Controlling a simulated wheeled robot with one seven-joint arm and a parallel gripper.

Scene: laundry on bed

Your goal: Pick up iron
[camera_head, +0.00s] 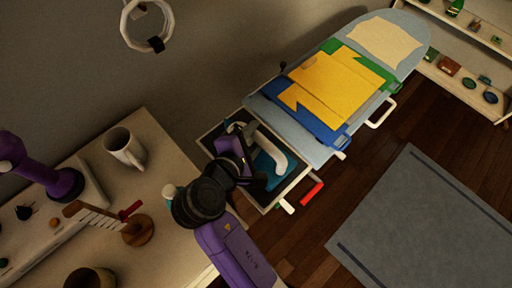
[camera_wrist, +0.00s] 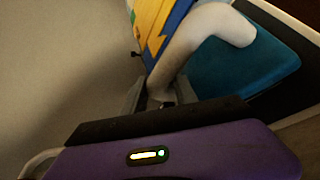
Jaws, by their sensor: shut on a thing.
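The iron (camera_head: 270,150) has a curved white handle and a teal body. It sits in the dark tray (camera_head: 293,187) at the near end of the ironing board. In the wrist view the white handle (camera_wrist: 193,42) rises from between my fingers, with the teal body (camera_wrist: 240,62) behind it. My gripper (camera_head: 246,160) reaches over the tray from the near side. In the wrist view my gripper (camera_wrist: 155,98) is shut on the iron's handle near its lower end. My arm hides part of the iron in the head view.
The ironing board (camera_head: 318,152) stretches away with yellow, blue and green folded clothes (camera_head: 335,88) on it. A counter with a white mug (camera_head: 124,148) is at left. A shelf (camera_head: 462,88) stands at upper right. A grey rug (camera_head: 425,215) lies on the open floor.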

